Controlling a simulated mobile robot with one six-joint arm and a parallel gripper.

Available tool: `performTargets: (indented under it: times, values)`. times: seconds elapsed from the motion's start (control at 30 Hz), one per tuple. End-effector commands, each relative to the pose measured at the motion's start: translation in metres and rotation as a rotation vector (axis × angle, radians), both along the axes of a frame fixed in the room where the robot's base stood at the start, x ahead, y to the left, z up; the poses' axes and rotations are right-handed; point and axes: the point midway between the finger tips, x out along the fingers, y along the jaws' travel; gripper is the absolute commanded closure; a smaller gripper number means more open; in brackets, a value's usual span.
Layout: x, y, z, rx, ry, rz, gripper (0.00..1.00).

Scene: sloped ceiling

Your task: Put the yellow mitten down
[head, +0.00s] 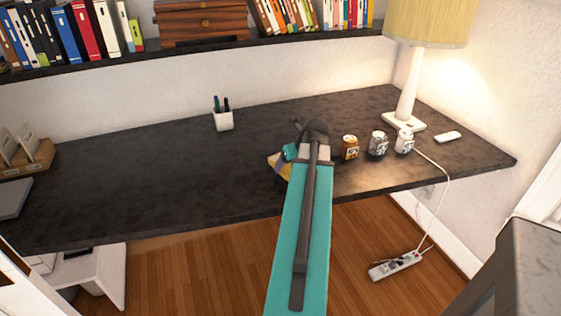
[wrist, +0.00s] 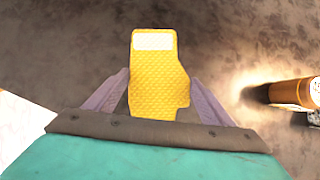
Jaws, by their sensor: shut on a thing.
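The yellow mitten (wrist: 157,85) has a white cuff and lies between the two fingers of my gripper (wrist: 160,95) in the wrist view. My gripper is shut on it. In the head view a small yellow part of the mitten (head: 275,160) shows to the left of my gripper (head: 287,160), and my arm hides the rest. The mitten is over the dark desk (head: 150,175), near its front edge. I cannot tell whether it touches the desk top.
Several small jars (head: 350,147) stand just right of my gripper. A lamp (head: 407,90) and a white remote-like object (head: 447,137) are at the right end. A pen cup (head: 223,119) stands at the back. The desk's left middle is clear.

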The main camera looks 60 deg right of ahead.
Motion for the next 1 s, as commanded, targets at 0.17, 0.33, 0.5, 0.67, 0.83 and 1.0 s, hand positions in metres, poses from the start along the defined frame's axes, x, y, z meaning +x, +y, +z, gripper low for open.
performTargets:
  times: [0.17,0.33,0.5,0.67,0.83,1.0]
  values:
    - [-0.011,-0.010,-0.003,0.000,-0.003,0.058,0.49]
    - [-0.016,-0.012,0.002,-0.002,-0.005,0.089,0.50]
    - [-0.016,-0.012,0.003,-0.002,-0.005,0.093,0.50]
    - [-0.016,-0.012,0.003,-0.002,-0.005,0.093,0.50]
    - [-0.011,-0.016,0.003,-0.001,-0.005,0.095,0.50]
    - [0.002,-0.027,0.001,-0.001,-0.004,0.095,0.50]
